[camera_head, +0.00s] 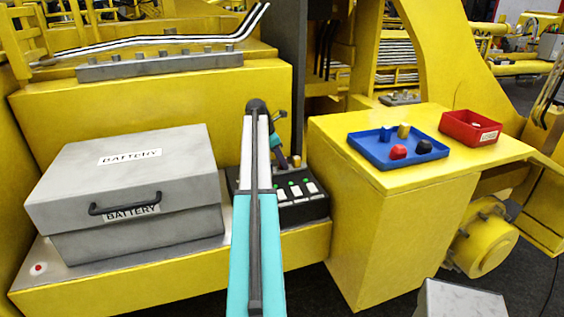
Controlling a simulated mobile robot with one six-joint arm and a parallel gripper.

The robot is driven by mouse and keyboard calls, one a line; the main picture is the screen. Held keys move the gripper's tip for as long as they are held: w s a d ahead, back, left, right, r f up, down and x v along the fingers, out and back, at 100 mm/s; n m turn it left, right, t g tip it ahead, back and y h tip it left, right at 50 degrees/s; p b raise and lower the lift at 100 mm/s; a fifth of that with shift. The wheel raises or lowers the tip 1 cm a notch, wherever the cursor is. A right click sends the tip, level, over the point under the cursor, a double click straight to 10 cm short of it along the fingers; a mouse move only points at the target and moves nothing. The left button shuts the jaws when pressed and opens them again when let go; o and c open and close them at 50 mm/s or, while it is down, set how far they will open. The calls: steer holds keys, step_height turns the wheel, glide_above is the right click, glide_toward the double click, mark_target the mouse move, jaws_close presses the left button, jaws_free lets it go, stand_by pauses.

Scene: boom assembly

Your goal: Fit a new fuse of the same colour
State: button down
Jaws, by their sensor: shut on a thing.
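The black fuse box (300,211) stands right of the battery case. Its top carries several white modules with green lights. My arm reaches over it, and my gripper (284,163) is at its back part, small and partly hidden by my own arm. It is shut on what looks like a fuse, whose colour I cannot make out. The blue tray (372,153) on the yellow stand holds a blue fuse (385,134), a yellow fuse (403,131), a red fuse (398,152) and a black fuse (424,146). They sit apart from each other.
The grey battery case (125,185) fills the left of the ledge. The yellow stand (390,235) rises right of the fuse box. A grey block (460,300) is at the bottom right.

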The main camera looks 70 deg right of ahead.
steer(key=shift+s+a+f, duration=0.1)
steer(key=shift+a+f, duration=0.25)
steer(key=shift+f, duration=0.4)
steer(key=shift+d+r, duration=0.2)
steer(key=shift+r, duration=0.35)
stand_by(0.4)
steer(key=c, duration=1.5)
jaws_free()
steer(key=shift+r, duration=0.15)
steer(key=shift+o, duration=0.2)
steer(key=shift+d, duration=0.2)
steer(key=shift+a+r, duration=0.1)
steer(key=shift+w+r+b, duration=0.3)
steer(key=shift+r, duration=0.25)
steer(key=b+v, duration=0.4)
steer(key=v, duration=0.8)
steer(key=shift+r, duration=0.2)
